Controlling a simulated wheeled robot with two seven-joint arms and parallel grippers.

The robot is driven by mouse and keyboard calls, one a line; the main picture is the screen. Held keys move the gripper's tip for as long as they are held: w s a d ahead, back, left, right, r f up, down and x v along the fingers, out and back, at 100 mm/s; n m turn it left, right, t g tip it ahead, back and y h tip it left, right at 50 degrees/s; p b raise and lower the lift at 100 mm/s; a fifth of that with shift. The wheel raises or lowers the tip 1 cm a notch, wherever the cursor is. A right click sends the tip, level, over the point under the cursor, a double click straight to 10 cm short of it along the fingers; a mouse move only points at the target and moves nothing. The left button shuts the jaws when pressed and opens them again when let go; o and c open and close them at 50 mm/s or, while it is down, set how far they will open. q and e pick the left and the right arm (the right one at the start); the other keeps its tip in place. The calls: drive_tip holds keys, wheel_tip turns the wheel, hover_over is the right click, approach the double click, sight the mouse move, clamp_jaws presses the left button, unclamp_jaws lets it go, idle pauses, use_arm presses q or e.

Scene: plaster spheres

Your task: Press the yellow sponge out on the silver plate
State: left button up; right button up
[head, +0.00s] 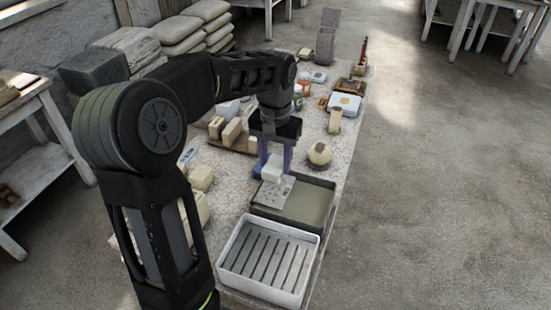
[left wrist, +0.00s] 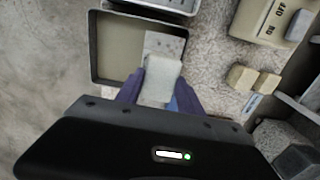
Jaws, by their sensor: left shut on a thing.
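My left gripper (head: 274,165) points down with its purple fingers shut on a pale, almost white block, which I take to be the sponge (head: 273,172). The sponge also shows between the fingertips in the left wrist view (left wrist: 161,78). Directly under it is the silver plate (head: 269,195), a pale grey plate with small holes, at the left end of a dark-rimmed tray (head: 318,207). The plate also shows in the left wrist view (left wrist: 165,43), partly hidden by the sponge. I cannot tell whether the sponge touches the plate. My right gripper is not in view.
A white slatted tray (head: 268,262) stands at the near end of the table. Cream blocks (head: 232,132) and other small items crowd the table further back. Open floor lies to the right.

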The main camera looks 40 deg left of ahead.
use_arm(q)
drive_tip(key=b, duration=0.4)
hover_over(275, 189)
drive_tip(key=shift+f, duration=2.65)
drive_tip(key=shift+f+b, duration=0.6)
drive_tip(key=shift+f, duration=0.6)
idle(0.4)
wheel_tip(275, 189, up, 7)
drive_tip(key=p, duration=0.6)
idle(0.8)
